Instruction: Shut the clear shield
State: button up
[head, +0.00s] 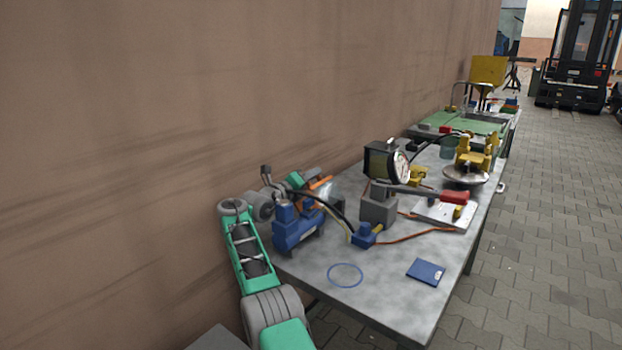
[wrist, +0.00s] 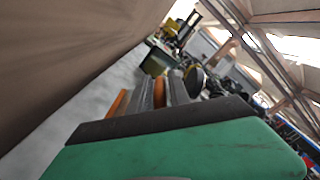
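A blue machine (head: 295,228) stands at the near left end of the grey workbench, close to the wall. A pale see-through piece, which looks like the clear shield (head: 321,193), shows above its right side. How far it is open cannot be made out. My green arm reaches up along the wall behind the machine, and my gripper (head: 316,182) is over the machine's top, at or near the shield. Whether they touch is unclear. In the wrist view, grey and orange parts of my gripper (wrist: 160,93) show beyond its green body; the shield cannot be made out there.
The workbench (head: 385,295) also holds a blue ring (head: 345,275), a blue booklet (head: 426,272), a dial gauge (head: 387,163), a grey block (head: 377,208) and a red-handled tool (head: 453,197). Cables run beside the machine. The paved floor (head: 545,240) on the right is clear.

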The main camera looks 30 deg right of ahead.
jog(key=shift+o, duration=1.2)
jog(key=shift+f, duration=0.1)
jog(key=shift+s+a+f+b, duration=0.2)
jog(key=shift+a+b, duration=0.35)
jog(key=shift+b, duration=0.5)
jog(key=b+v, duration=0.2)
jog(key=v, duration=0.4)
jog(key=shift+a+r+b, duration=0.25)
jog(key=shift+a+b, duration=0.1)
jog(key=shift+b, duration=0.05)
jog(key=shift+s, duration=0.1)
